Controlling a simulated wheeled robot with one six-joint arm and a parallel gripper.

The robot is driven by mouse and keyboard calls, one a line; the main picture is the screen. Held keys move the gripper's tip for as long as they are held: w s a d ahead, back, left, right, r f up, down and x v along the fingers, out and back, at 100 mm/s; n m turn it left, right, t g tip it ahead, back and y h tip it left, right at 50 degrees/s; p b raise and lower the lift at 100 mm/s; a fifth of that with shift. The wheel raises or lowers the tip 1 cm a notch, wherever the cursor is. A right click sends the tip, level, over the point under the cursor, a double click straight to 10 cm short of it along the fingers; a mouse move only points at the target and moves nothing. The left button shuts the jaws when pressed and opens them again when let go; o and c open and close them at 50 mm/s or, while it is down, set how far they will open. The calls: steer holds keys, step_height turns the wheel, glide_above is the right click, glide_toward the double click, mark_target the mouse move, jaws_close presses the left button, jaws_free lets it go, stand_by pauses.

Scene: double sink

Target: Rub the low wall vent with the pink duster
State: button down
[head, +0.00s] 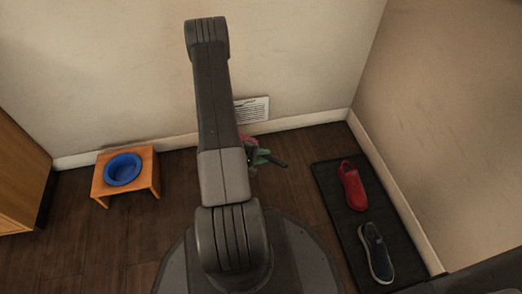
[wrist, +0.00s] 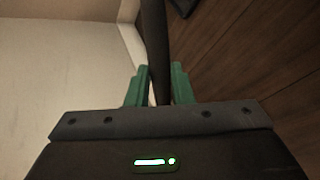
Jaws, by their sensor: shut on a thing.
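The low wall vent (head: 252,110) is a white slatted plate on the back wall just above the baseboard. My arm hides its left part. My gripper (head: 263,157), with green fingers, is low in front of the wall, below the vent in the head view. A bit of the pink duster (head: 249,141) shows beside the fingers; my arm hides much of it. In the wrist view my gripper (wrist: 158,82) is shut on the duster's dark handle (wrist: 154,38), which runs up between the fingers. The duster's pink head is not visible there. I cannot tell whether it touches the wall.
An orange stand (head: 145,157) with a blue bowl (head: 123,169) is at the left. A dark mat (head: 332,190) with a red shoe (head: 353,186) and a dark shoe (head: 376,252) lies along the right wall. A wooden cabinet (head: 18,175) is at far left.

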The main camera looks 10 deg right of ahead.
steer(key=shift+s, duration=0.6)
steer(key=s, duration=0.3)
